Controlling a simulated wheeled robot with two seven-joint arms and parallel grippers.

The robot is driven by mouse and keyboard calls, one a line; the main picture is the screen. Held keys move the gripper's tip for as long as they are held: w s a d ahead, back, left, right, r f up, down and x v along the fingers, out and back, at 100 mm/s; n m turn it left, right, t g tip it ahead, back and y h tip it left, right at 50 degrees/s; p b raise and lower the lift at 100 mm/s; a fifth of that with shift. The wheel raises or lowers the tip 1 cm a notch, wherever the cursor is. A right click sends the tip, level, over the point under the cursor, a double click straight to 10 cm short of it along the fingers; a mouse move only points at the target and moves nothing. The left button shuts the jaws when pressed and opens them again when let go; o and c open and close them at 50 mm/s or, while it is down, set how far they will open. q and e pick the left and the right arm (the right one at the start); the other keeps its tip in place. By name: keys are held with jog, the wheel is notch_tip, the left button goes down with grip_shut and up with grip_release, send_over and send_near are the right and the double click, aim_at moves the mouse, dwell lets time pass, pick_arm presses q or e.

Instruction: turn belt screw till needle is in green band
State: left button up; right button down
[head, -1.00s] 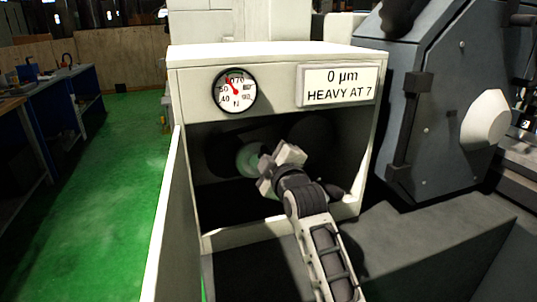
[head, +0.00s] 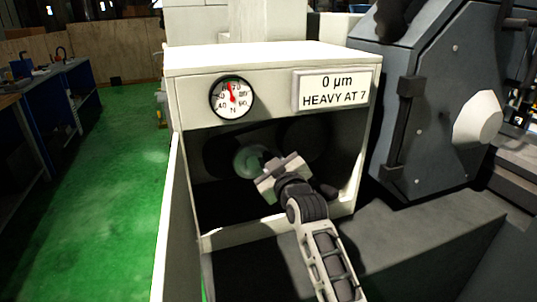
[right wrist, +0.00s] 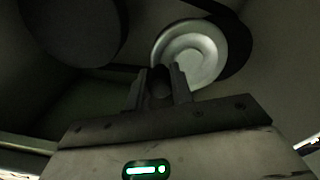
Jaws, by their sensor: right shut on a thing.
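A round white gauge (head: 232,98) with a red needle is on the upper left of the cabinet front. The needle points nearly straight up, slightly left, close to a small green mark at the top of the dial; I cannot tell if it lies inside the band. My right gripper (head: 268,168) reaches into the dark cabinet opening. In the right wrist view its fingers (right wrist: 160,88) are shut on a small dark piece (right wrist: 159,83), which looks like the belt screw. The screw is hidden in the head view. My left gripper is not in view.
A pale pulley (head: 250,160) sits behind the gripper in the opening; it also shows in the right wrist view (right wrist: 190,54) with a dark belt. A sign (head: 337,89) reads "0 µm HEAVY AT 7". The cabinet's walls and lower ledge (head: 275,229) surround the arm.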

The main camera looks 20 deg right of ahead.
jog(key=shift+d+f+m, duration=0.1)
jog(key=shift+f+m, duration=0.25)
jog(key=shift+m, duration=0.55)
jog(key=c, duration=1.2)
grip_release()
jog(key=shift+c, duration=0.2)
jog(key=s+b, duration=0.1)
jog(key=s, duration=1.5)
jog(key=shift+d, duration=0.3)
